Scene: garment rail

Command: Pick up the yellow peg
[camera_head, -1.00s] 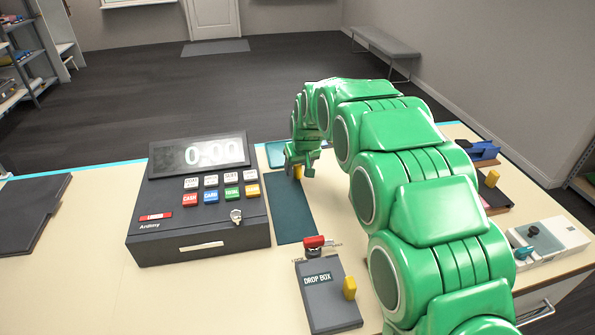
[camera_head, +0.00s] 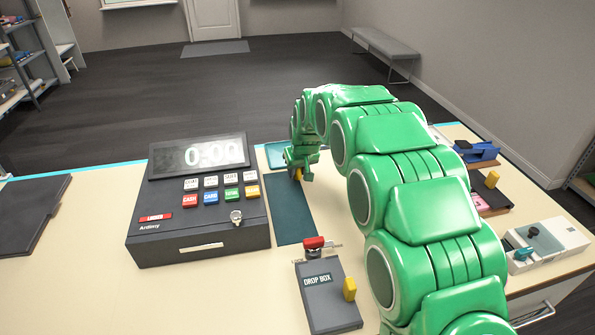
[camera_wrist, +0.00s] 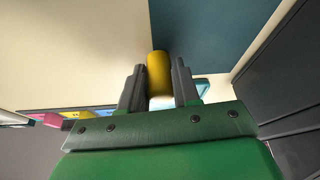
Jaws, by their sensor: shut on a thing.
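The yellow peg (camera_wrist: 159,72) is between the two dark fingers of my gripper (camera_wrist: 160,88) in the wrist view, and the fingers are shut on it. In the head view my green gripper (camera_head: 301,170) is low over the far part of the dark teal mat (camera_head: 292,215), and a small part of the yellow peg (camera_head: 298,175) shows under it. I cannot tell whether the peg touches the surface below.
A cash register (camera_head: 200,225) stands left of the mat. A drop box (camera_head: 328,298) with a yellow handle is in front. A blue item (camera_head: 482,152), a yellow block (camera_head: 492,179) and a white device (camera_head: 550,245) are at the right.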

